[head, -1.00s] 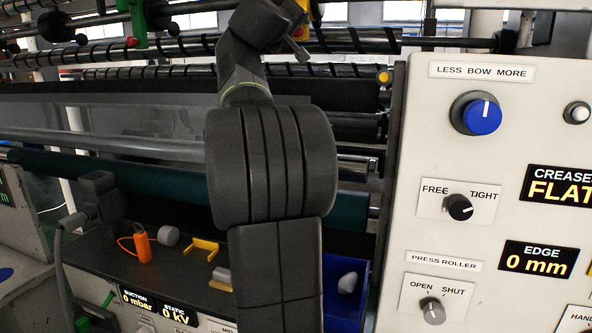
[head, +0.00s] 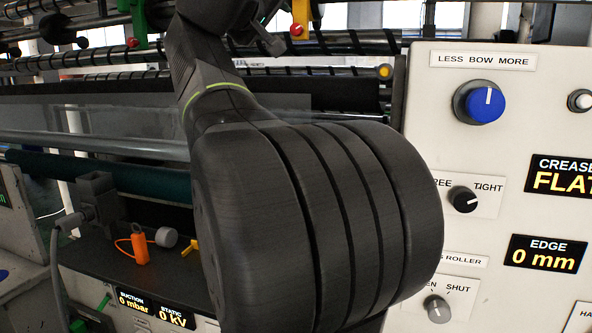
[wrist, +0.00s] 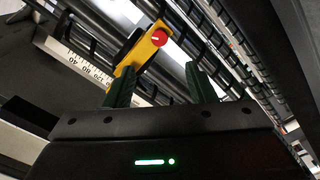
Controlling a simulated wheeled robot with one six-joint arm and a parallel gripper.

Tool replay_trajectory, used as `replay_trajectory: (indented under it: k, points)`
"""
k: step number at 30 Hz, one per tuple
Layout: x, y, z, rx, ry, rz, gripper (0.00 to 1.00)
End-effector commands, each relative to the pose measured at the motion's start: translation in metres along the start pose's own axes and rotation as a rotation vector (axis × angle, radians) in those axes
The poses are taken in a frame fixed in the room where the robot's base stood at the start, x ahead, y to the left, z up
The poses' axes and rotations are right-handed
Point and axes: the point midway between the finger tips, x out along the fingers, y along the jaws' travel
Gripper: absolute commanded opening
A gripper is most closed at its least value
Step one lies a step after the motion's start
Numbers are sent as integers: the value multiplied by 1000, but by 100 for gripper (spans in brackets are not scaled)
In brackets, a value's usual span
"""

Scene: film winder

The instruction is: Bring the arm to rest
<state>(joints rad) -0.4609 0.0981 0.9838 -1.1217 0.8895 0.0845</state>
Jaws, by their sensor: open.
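My arm fills the middle of the head view, its large dark rounded joint close to the camera. The upper link rises from there toward the top edge. In the wrist view my gripper (wrist: 160,88) shows two dark green fingers set well apart, with nothing held between them. A yellow part with a red knob (wrist: 152,50) lies beyond the fingers, seen through and above the gap. I cannot tell how far it is from the fingers. In the head view a yellow part with a red knob (head: 299,22) shows at the top, right of my arm.
The white control panel (head: 540,130) with knobs and displays stands close on the right; my arm covers part of its left edge. A black shelf (head: 100,253) at lower left holds an orange item (head: 140,247). Rollers (head: 60,62) cross behind. A scale strip (wrist: 85,65) shows in the wrist view.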

Motion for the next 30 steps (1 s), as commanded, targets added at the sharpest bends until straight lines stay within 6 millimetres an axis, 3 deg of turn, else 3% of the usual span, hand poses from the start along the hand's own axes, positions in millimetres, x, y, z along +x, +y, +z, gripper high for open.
replay_trajectory:
  k: [3,21,30]
  points:
    - [27,1,0,-2,-6,2,50]
    - [143,3,-2,-9,-1,2,50]
    - [139,5,-3,-358,0,1,50]
